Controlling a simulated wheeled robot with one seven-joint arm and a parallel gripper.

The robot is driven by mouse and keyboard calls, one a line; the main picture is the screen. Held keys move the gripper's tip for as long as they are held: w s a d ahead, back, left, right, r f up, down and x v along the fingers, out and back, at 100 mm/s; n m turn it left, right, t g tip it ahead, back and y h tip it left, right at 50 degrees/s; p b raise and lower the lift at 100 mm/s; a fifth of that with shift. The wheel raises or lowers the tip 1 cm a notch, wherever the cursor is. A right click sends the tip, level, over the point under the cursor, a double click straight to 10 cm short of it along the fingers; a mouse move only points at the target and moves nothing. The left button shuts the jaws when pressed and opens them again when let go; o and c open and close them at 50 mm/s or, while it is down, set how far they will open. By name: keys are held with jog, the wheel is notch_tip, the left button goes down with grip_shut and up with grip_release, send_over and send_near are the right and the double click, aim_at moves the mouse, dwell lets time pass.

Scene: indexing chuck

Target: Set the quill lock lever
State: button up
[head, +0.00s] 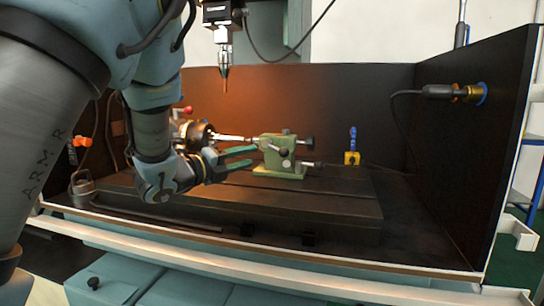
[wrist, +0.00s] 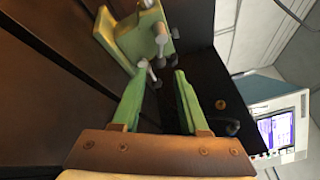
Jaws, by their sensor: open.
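The green tailstock (head: 279,160) stands on the dark machine table, and its body also shows at the top of the wrist view (wrist: 130,35). A small grey lever with a dark knob (head: 284,152) sticks out of its near face; I take it for the quill lock lever. In the wrist view a grey lever (wrist: 150,72) reaches in between the fingertips. My gripper (head: 253,156), with green fingers, is open just left of the tailstock. In the wrist view its fingertips (wrist: 160,74) stand apart on either side of that lever. I cannot tell whether they touch it.
A chuck (head: 195,134) on the left holds a bright workpiece toward the tailstock. A spindle with a pointed tool (head: 225,75) hangs above. A yellow block with a blue part (head: 352,157) stands to the right.

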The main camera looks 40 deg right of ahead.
aim_at(275, 149)
jog(key=d, duration=0.3)
jog(key=d+p, duration=0.1)
jog(key=d, duration=0.2)
jog(key=w+d, duration=0.1)
jog(key=d, duration=0.3)
grip_shut()
jog(key=shift+s+f, duration=0.2)
dwell(1.1)
